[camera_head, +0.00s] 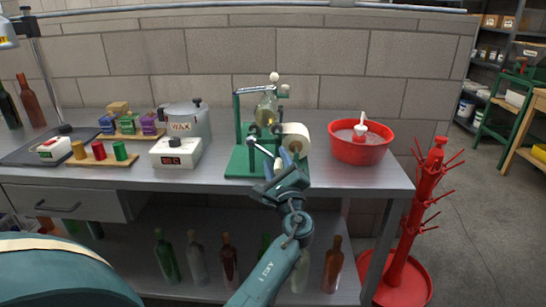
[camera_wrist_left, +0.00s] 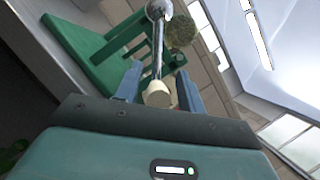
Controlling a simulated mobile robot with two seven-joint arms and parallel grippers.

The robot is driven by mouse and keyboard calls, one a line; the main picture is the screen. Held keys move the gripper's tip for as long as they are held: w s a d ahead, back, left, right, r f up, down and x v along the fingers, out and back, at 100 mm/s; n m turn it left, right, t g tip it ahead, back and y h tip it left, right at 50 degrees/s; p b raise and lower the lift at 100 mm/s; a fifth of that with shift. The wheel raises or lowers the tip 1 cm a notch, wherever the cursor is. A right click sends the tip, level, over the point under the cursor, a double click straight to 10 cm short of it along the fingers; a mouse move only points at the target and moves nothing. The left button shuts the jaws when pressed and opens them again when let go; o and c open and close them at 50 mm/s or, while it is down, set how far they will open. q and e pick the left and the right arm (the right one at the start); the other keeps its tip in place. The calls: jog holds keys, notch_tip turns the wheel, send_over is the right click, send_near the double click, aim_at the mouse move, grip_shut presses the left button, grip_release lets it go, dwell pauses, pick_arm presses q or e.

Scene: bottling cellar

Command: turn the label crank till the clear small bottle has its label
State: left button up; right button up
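The green label machine (camera_head: 240,161) stands on the steel bench, with a white label roll (camera_head: 296,138) at its right. The clear small bottle (camera_head: 266,112) sits in its upper part, yellowish-green, its visible side looking bare. The label crank (camera_head: 262,149) is a metal arm at the machine's front. In the left wrist view its cream knob (camera_wrist_left: 157,94) lies between the blue fingers of my left gripper (camera_wrist_left: 160,90), with narrow gaps at its sides, so the gripper looks open around it. In the head view my left gripper (camera_head: 283,163) covers the knob. My right gripper is not in view.
A red tub (camera_head: 359,150) with a white pump stands right of the machine. A white control box (camera_head: 176,153) and a wax pot (camera_head: 185,122) stand left. A red bottle tree (camera_head: 412,220) stands on the floor at right. Several bottles stand under the bench.

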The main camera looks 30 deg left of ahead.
pick_arm(q)
jog(key=shift+w+a, duration=0.1)
jog(key=shift+w, duration=0.05)
jog(key=shift+r, duration=0.1)
jog(key=shift+c, duration=0.3)
grip_shut()
jog(key=shift+r, duration=0.1)
